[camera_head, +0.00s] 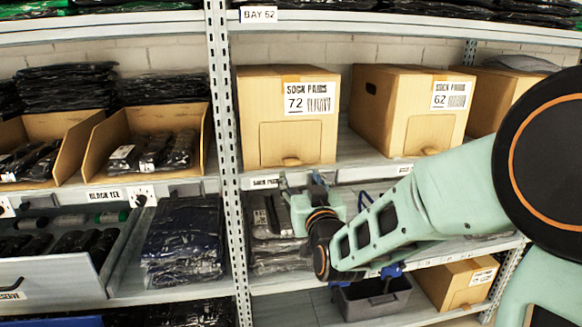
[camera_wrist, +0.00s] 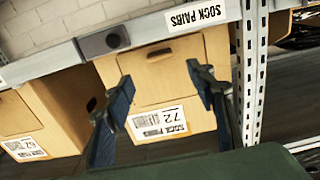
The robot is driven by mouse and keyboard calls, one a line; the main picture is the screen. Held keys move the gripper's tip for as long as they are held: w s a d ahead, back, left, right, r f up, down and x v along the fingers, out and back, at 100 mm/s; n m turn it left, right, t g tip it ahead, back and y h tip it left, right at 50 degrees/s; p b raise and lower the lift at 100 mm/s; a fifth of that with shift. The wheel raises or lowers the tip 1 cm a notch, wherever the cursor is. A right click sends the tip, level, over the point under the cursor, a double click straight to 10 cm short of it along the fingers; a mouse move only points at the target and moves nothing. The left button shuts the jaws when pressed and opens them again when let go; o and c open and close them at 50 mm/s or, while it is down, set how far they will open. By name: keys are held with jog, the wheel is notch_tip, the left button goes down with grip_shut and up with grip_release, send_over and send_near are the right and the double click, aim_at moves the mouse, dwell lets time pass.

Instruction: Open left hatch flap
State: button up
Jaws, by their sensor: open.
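The left sock box, marked 72 (camera_head: 265,105), stands on the middle shelf. Its hatch flap (camera_head: 290,143) lies shut, flush with the box front, with a small tab at its lower edge. In the wrist view the box front appears upside down, with the flap (camera_wrist: 165,80) between my fingers. My gripper (camera_head: 318,183) is just below and in front of the shelf edge under this box. In the wrist view my gripper (camera_wrist: 165,95) has its fingers spread wide with nothing between them. Contact with the flap is not visible.
Box 62 (camera_head: 402,110) stands to the right, with a similar shut flap. A metal upright (camera_head: 226,150) runs left of box 72. The shelf edge carries a SOCK PAIRS label (camera_wrist: 197,16) and a dark knob-like part (camera_wrist: 104,41). Bagged clothes and a grey bin (camera_head: 372,300) are below.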

aim_at(293, 164)
jog(key=x, duration=0.9)
jog(key=shift+w+f, duration=0.1)
jog(key=shift+w, duration=0.2)
grip_shut()
